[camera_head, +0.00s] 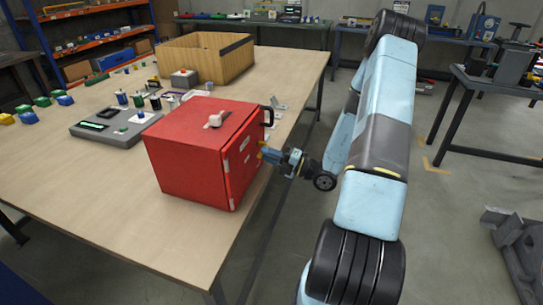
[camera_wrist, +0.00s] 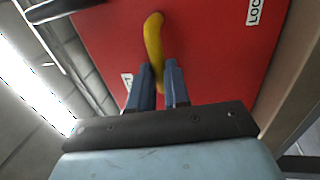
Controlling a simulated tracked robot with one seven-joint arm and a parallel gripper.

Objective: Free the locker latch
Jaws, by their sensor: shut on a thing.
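A red locker (camera_head: 185,145) stands on the wooden table, its door side facing right toward my arm. In the wrist view the red door (camera_wrist: 215,45) fills most of the picture, with a yellow curved latch (camera_wrist: 153,35) on it. My gripper (camera_head: 263,154) is at the door; in the wrist view its fingers (camera_wrist: 161,72) are shut on the lower part of the yellow latch. The fingers partly hide that end of the latch. A black handle (camera_head: 268,113) shows at the door's far edge.
The table (camera_head: 100,195) has free room in front of the locker. A grey panel (camera_head: 110,125) with small parts lies to its left. A wooden box (camera_head: 205,60) stands behind. Another workbench (camera_head: 500,95) is on the right, with open floor between.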

